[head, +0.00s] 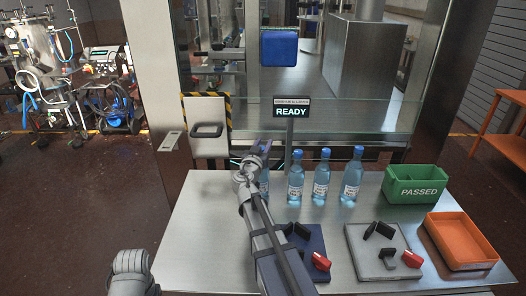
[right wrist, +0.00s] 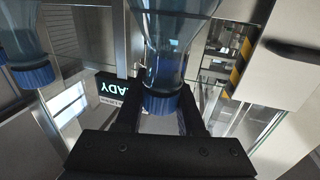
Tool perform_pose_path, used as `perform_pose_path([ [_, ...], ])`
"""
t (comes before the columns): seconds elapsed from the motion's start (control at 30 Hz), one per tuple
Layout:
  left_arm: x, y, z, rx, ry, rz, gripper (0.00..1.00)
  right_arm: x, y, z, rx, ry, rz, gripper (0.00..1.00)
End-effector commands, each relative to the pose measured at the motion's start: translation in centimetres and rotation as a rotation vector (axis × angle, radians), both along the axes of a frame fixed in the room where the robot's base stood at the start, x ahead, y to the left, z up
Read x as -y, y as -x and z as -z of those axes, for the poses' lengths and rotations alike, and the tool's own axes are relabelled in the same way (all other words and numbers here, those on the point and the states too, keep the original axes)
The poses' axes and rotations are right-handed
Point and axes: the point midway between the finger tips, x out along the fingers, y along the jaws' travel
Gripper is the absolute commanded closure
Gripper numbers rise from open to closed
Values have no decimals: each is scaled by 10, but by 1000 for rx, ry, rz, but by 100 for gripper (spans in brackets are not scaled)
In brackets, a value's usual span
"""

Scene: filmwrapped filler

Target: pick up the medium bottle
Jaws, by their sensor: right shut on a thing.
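My right gripper (head: 256,150) is shut on a clear blue bottle (head: 264,182) at the left end of a row. The right wrist view shows this bottle (right wrist: 178,40) between the two fingers, near its blue cap (right wrist: 160,103). My gripper and arm hide much of it in the head view, and I cannot tell whether its base touches the table. Three similar bottles stand upright to its right: one close by (head: 296,178), one in the middle (head: 321,177) and one farther right (head: 352,177). Which is medium is hard to tell. My left gripper is out of view.
The steel table (head: 210,215) also holds a green PASSED bin (head: 417,192), an orange tray (head: 447,226), and two dark and grey pads with small black and red parts. A READY sign (head: 291,111) and a glass-fronted machine stand behind. The table's left part is clear.

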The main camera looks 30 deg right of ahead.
Motion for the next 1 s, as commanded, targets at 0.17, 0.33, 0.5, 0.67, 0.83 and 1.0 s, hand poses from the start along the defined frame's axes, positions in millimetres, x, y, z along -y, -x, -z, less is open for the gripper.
perform_pose_path([
  [0.17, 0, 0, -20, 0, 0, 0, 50, 0, 0, -20, -1, 1, 0, 100],
  [0.33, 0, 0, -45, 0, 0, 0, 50, 0, 0, -45, -1, 1, 0, 100],
  [0.5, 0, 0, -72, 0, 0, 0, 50, 0, 0, -72, -1, 1, 0, 100],
  [0.67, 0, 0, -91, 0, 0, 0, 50, 0, 0, -91, -1, 1, 0, 100],
  [0.83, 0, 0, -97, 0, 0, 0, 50, 0, 0, -97, -1, 1, 0, 100],
  [1.0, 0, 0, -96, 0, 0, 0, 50, 0, 0, -96, -1, 1, 0, 100],
])
